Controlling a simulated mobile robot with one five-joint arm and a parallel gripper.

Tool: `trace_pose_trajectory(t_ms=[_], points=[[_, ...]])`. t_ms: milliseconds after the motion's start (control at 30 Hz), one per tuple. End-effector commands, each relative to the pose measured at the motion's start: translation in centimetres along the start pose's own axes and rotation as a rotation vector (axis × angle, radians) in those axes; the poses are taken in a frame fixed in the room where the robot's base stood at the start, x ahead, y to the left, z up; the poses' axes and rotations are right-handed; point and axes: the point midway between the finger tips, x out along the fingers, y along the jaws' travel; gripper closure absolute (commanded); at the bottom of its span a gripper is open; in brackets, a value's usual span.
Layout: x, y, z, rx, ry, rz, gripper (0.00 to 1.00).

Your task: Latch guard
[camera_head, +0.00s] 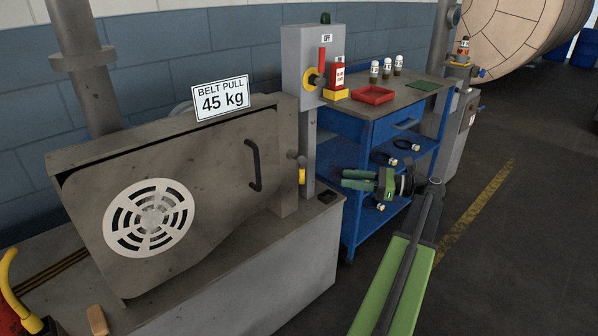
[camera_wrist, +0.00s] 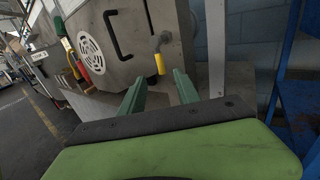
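The grey guard (camera_head: 205,180) with a round white vent and a black handle (camera_head: 254,165) sits on the machine at left; its panel looks closed against the frame. The guard (camera_wrist: 122,62) also shows in the wrist view. At its right edge is a latch lever with a yellow grip (camera_head: 302,176) hanging down; the yellow grip (camera_wrist: 160,63) is in the wrist view too. My gripper (camera_head: 343,178) is right of the latch, apart from it. Its green fingers (camera_wrist: 159,75) are spread and empty, with the yellow grip beyond the gap between them.
A grey switch box (camera_head: 307,62) with a red lever stands on a post beside the guard. Open floor lies at right.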

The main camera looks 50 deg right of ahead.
Motion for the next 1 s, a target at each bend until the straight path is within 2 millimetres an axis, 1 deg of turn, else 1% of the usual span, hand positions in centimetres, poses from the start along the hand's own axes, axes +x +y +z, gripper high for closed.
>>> trace_pose_trajectory(t_ms=[33, 200, 400, 500, 600, 700, 1000], points=[[1.5, 0.3, 0.0, 0.0, 0.0, 0.005, 0.61], [6.2, 0.4, 0.0, 0.0, 0.0, 0.011, 0.61], [11.4, 0.5, 0.0, 0.0, 0.0, 0.015, 0.61], [13.5, 0.6, 0.0, 0.0, 0.0, 0.016, 0.61], [14.9, 0.5, 0.0, 0.0, 0.0, 0.015, 0.61], [15.8, 0.5, 0.0, 0.0, 0.0, 0.015, 0.61], [16.1, 0.5, 0.0, 0.0, 0.0, 0.014, 0.61]])
